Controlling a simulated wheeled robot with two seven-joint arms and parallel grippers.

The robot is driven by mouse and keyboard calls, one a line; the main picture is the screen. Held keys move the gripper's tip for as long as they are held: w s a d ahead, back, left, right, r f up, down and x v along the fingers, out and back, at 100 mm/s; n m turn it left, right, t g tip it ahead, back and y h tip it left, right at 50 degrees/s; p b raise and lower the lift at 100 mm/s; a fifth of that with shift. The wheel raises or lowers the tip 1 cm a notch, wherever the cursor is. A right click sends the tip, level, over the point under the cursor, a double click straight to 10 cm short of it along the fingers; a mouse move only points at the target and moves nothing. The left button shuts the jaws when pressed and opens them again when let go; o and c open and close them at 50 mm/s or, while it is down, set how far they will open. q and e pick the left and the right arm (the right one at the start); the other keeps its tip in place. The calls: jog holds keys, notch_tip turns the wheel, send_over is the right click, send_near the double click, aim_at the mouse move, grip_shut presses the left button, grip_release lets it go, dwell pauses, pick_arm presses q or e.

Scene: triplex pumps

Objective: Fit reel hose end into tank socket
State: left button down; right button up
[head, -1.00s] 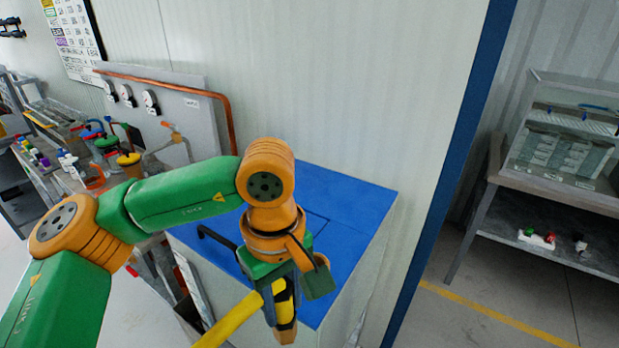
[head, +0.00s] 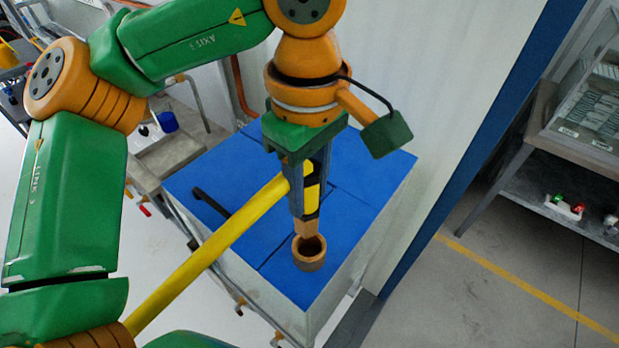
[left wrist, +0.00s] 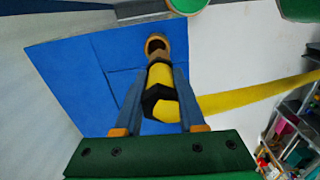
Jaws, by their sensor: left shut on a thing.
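My left gripper (head: 306,218) points down over the blue-topped tank (head: 352,216), shut on the reel hose end (head: 312,178), which is yellow with black bands. The yellow hose (head: 205,253) runs down left from it. The tank socket (head: 309,260) is a short brown upright ring with a dark opening. The gripper's tip overlaps its back rim in the head view; I cannot tell whether they touch. In the left wrist view the hose end (left wrist: 160,77) lies between the fingers, with the socket (left wrist: 155,43) just beyond. My right gripper is not in view.
A black bent handle (head: 210,203) lies on the tank top at left. A wall with a blue edge post (head: 470,140) stands at right. Beyond it is a shelf (head: 540,185) with a glass case. A grey bench (head: 180,140) stands behind left.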

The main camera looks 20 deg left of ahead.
aim_at(311, 214)
pick_arm(q)
jog(key=shift+s+f, duration=0.1)
jog(key=f+b, duration=0.2)
jog(key=w+f+b, duration=0.1)
jog(key=f+b, duration=0.1)
jog(key=f, duration=0.1)
jog(key=shift+w+f+b, duration=0.2)
jog(key=shift+f+b, duration=0.05)
jog(key=shift+b, duration=0.15)
jog(key=shift+s+f, duration=0.25)
jog(key=shift+r, duration=0.1)
jog(key=shift+w, duration=0.2)
jog(key=shift+s, duration=0.15)
jog(key=shift+f+b, duration=0.7)
jog(key=shift+b, duration=0.05)
dwell(0.3)
jog(key=shift+r+p, duration=0.45)
